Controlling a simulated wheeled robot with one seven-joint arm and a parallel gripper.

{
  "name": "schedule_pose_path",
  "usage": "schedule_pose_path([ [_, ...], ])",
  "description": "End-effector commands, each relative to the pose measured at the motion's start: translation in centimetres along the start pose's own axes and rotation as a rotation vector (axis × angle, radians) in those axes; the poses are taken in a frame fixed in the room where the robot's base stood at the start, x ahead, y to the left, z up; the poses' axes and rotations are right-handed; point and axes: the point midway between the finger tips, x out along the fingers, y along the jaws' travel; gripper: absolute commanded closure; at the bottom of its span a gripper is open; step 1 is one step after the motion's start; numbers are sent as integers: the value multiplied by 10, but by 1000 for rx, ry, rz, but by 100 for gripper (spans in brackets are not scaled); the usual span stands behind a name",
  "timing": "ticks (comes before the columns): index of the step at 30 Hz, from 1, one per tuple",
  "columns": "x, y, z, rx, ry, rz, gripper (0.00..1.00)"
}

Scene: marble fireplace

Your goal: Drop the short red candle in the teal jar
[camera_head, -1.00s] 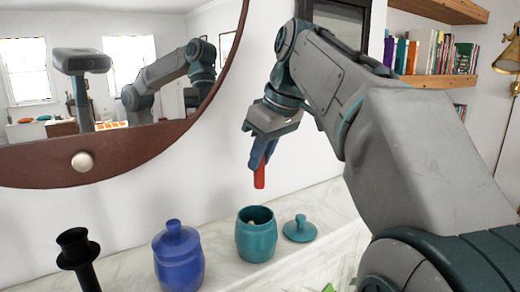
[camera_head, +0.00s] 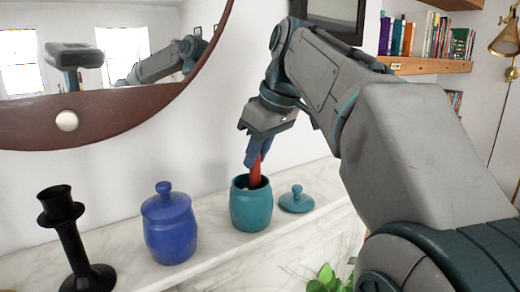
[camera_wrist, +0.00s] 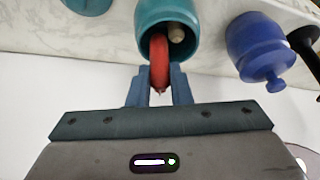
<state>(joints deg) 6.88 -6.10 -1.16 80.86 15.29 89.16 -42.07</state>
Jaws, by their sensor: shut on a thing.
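The short red candle (camera_head: 256,172) is held upright between the fingers of my gripper (camera_head: 257,152). Its lower end is inside the mouth of the open teal jar (camera_head: 251,208), which stands on the marble mantel. In the wrist view the candle (camera_wrist: 159,62) extends from my gripper (camera_wrist: 159,80) into the jar's mouth (camera_wrist: 165,14). A small pale object (camera_wrist: 176,33) lies inside the jar. The teal lid (camera_head: 296,200) lies on the mantel to the right of the jar.
A blue lidded jar (camera_head: 169,228) stands left of the teal jar. A black candlestick (camera_head: 72,240) stands farther left. The round mirror's frame (camera_head: 150,105) hangs on the wall above. The marble mantel (camera_head: 217,245) is narrow.

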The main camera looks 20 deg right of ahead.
Motion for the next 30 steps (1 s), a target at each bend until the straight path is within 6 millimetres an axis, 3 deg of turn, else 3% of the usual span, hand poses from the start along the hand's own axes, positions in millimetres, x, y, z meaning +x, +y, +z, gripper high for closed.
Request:
schedule_pose_path([
  [13, 8, 0, 3, 0, 0, 0, 100],
  [14, 8, 0, 3, 0, 0, 0, 76],
  [16, 8, 0, 3, 0, 0, 0, 57],
  [22, 8, 0, 3, 0, 0, 0, 56],
  [25, 8, 0, 3, 0, 0, 0, 35],
  [30, 8, 0, 3, 0, 0, 0, 35],
])
